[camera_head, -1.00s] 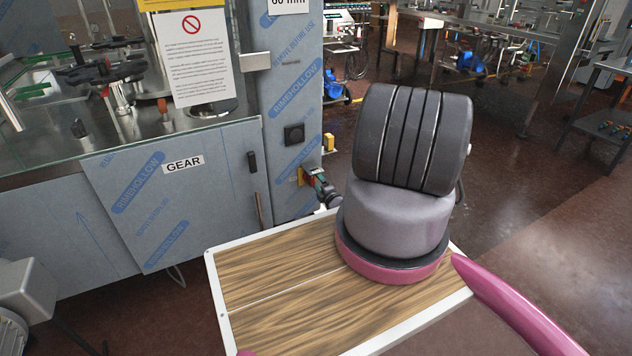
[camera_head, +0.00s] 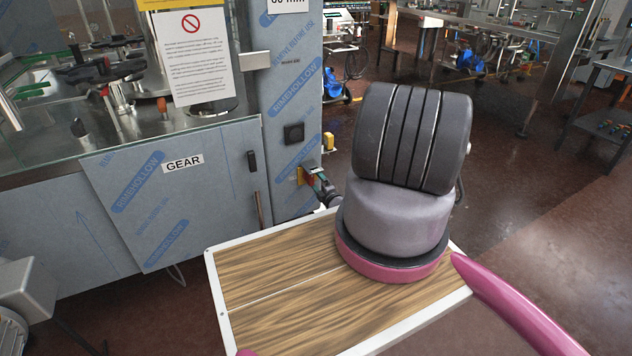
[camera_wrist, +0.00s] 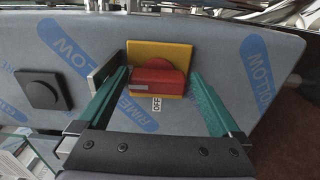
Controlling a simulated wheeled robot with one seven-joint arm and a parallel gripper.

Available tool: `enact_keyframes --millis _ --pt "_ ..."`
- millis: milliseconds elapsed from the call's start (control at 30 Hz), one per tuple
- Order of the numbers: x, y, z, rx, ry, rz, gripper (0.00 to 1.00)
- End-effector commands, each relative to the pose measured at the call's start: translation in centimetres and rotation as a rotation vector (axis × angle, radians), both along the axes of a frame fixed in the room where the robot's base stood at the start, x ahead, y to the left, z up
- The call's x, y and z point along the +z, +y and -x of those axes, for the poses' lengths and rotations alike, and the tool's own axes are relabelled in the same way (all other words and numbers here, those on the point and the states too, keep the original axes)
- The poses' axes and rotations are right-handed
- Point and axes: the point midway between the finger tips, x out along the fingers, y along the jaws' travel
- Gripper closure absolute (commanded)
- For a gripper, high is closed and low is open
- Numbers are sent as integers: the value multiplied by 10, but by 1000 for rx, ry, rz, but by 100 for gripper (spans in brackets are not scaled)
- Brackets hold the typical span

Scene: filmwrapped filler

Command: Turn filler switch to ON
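The filler switch is a red handle (camera_wrist: 158,80) on a yellow square plate (camera_wrist: 172,53), fixed to the film-wrapped panel. In the head view my gripper (camera_head: 316,177) is at the yellow plate (camera_head: 300,176) on the cabinet's lower right, and my arm hides part of the switch.
A black square knob (camera_head: 293,133) is on the same panel above the switch; it also shows at the left in the wrist view (camera_wrist: 43,90). The "GEAR" door (camera_head: 165,215) is to the left. Open floor (camera_head: 540,230) lies to the right.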

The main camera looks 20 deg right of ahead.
Motion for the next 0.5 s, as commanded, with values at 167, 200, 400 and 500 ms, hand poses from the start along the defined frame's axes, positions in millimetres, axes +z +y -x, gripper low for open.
enact_keyframes --millis 167,200,400,500 --pt "0 -1 8 0 -1 0 0" --pt "0 -1 13 0 0 0 0" --pt "0 -3 52 -2 2 -2 0" --pt "0 -3 72 -2 2 -2 0"
